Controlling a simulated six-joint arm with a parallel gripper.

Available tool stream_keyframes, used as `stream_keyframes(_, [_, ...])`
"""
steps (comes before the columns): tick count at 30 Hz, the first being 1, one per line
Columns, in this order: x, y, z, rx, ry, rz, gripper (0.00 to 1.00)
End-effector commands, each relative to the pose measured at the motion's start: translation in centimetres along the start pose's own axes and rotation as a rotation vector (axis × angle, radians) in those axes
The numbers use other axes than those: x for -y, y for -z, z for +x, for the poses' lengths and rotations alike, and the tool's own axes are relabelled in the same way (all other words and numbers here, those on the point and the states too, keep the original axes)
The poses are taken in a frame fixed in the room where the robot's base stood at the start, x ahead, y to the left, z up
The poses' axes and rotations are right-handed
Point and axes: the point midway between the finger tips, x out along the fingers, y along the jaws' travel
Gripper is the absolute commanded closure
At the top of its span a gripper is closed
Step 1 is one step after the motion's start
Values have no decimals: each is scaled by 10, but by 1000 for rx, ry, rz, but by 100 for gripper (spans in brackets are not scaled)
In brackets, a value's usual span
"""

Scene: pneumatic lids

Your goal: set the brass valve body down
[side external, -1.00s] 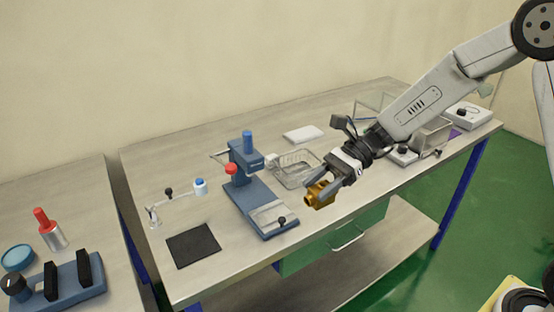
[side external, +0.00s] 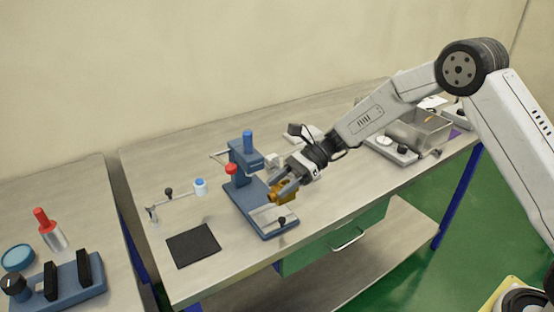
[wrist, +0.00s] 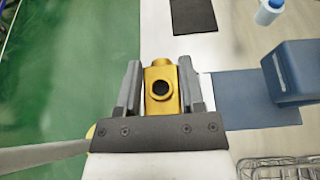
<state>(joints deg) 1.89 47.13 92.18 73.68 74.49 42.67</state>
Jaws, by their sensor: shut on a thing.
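The brass valve body (side external: 284,191) is a gold-coloured block with a round port. My gripper (side external: 285,184) is shut on it, with one finger on each side. In the wrist view the brass valve body (wrist: 161,88) sits between the two fingers of my gripper (wrist: 161,80), its dark round opening facing the camera.
A black mat (side external: 193,245) lies on bare bench to the left of the press. A small stand with a white, blue-capped bottle (side external: 200,187) is behind it. A metal bin (side external: 420,130) is at the right. Another bench stands left.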

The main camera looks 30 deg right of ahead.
Motion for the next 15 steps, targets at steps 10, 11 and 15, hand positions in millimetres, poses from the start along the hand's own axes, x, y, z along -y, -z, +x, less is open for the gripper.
stream_keyframes(10, [26, 26, 18, 2, 0, -1, 100])
stream_keyframes(11, [28, 28, 19, 2, 1, -1, 100])
stream_keyframes(15, [31, 31, 21, 2, 1, -1, 100])
